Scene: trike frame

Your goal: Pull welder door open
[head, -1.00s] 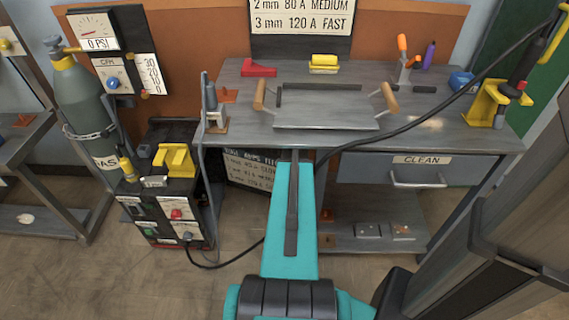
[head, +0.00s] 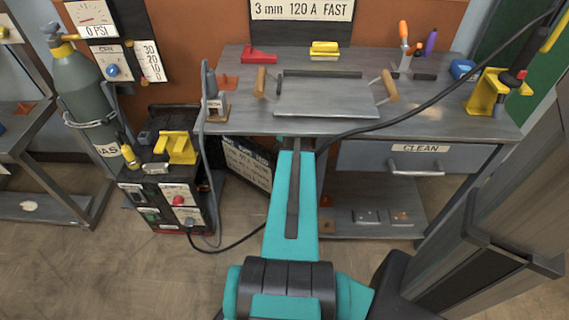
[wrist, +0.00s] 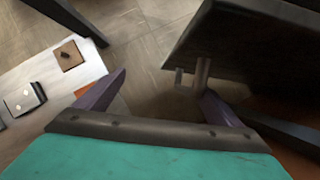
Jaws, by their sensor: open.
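The welder (head: 165,200) is a black box with a yellow handle on top, on the floor at left in the head view. A dark panel with white lettering (head: 247,163), which looks like its door, stands at an angle to the right of it. In the wrist view a dark panel (wrist: 255,50) at upper right carries a small metal handle (wrist: 203,72). My gripper (wrist: 165,86) is open, with purple fingers. The handle is near the right fingertip; whether they touch is unclear. My forearm hides the gripper in the head view.
The workbench (head: 300,125) stands over my arm, with a drawer labelled CLEAN (head: 415,160) at right. A lower shelf (head: 375,226) holds small plates. A cable (head: 235,243) runs from the welder along the floor. A gas cylinder (head: 85,95) stands behind left. Floor in front is clear.

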